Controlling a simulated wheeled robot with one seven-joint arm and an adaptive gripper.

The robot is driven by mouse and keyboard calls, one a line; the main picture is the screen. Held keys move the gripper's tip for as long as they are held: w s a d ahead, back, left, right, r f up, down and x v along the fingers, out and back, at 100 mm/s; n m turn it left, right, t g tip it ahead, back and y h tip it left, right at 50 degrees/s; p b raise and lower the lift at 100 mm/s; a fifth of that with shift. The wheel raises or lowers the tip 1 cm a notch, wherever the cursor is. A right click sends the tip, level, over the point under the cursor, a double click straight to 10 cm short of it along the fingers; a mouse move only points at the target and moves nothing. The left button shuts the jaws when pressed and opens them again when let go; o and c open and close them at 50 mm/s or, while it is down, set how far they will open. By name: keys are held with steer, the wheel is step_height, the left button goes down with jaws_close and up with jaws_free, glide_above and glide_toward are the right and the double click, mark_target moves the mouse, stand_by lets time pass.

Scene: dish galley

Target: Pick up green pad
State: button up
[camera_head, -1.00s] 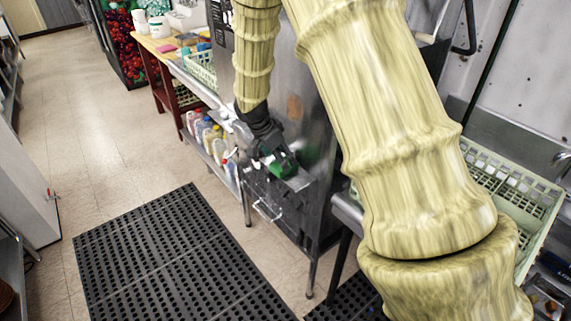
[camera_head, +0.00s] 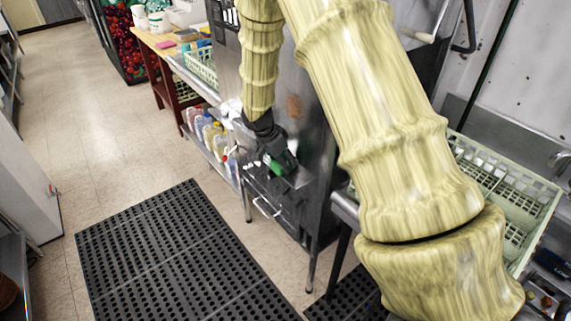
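A small green thing (camera_head: 272,163), which looks like the green pad, shows at the fingertips of my gripper (camera_head: 277,162). The dark fingers hide part of it, so its full shape is not visible. My gripper points down over a metal ledge (camera_head: 298,180) on the front of the steel unit. I cannot tell whether the fingers are closed on the green thing or only around it, or whether it rests on the ledge.
A steel unit (camera_head: 320,150) stands right beside my gripper. A shelf with several bottles (camera_head: 208,130) is to the left. A wooden table (camera_head: 158,46) with a pink item stands behind. Black perforated mats (camera_head: 165,250) cover the floor. A pale green rack (camera_head: 515,190) is at right.

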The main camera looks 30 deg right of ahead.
mark_target(287, 161)
steer(key=shift+r, duration=0.15)
steer(key=shift+r+b, duration=0.7)
steer(key=shift+r, duration=0.15)
steer(key=shift+s+a+r+b, duration=0.15)
steer(key=shift+s+r+b, duration=0.1)
steer(key=shift+r+b, duration=0.35)
steer(key=s+a+r+b, duration=0.2)
steer(key=s+a+b, duration=0.2)
steer(key=s, duration=0.9)
steer(key=a, duration=0.3)
steer(key=shift+s, duration=0.4)
